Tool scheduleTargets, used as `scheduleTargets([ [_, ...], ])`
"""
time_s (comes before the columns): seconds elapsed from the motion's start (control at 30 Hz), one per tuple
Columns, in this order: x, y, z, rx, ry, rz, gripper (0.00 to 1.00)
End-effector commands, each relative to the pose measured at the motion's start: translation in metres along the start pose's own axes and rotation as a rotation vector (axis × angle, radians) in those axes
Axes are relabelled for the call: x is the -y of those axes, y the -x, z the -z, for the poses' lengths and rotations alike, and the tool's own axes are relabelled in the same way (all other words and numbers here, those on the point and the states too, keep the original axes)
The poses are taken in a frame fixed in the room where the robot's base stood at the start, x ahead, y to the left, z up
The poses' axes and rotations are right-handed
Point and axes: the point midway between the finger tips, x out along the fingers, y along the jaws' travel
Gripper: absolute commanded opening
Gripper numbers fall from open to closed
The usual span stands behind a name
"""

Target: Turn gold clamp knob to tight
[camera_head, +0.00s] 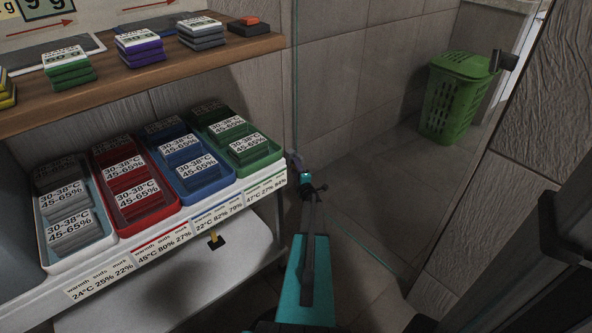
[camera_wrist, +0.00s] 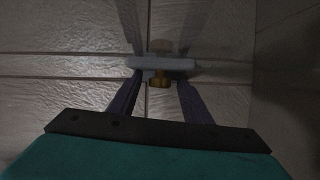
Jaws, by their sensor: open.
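My gripper (camera_wrist: 160,77) is open, with one dark finger on each side of the knob and a gap on both sides. The fingertips reach up close to the bar; I cannot tell whether they touch it. In the head view my gripper (camera_head: 312,188) is at the end of the teal arm, near a small grey fitting by the glass edge. The knob cannot be made out there.
A wooden shelf (camera_head: 140,75) with stacked cards stands at left. Below it are white, red, blue and green trays (camera_head: 270,158) on a labelled ledge. A small gold-and-black piece (camera_head: 214,240) is under the ledge. A green basket (camera_head: 455,95) stands at the back right on clear floor.

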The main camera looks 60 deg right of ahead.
Motion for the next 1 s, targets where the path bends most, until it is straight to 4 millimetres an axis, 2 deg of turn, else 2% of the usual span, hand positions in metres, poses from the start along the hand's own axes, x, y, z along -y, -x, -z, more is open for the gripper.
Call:
scheduleTargets([
  [0.07,0.0000,0.0002,-0.0002,0.000,0.000,0.000,0.41],
  [0.2,0.0000,0.0003,-0.0004,0.000,0.000,0.000,0.17],
  [0.3,0.0000,0.0007,-0.0011,0.001,0.000,0.000,0.04],
  [1.0,0.0075,0.0012,-0.0025,-0.008,-0.041,-0.099,0.04],
])
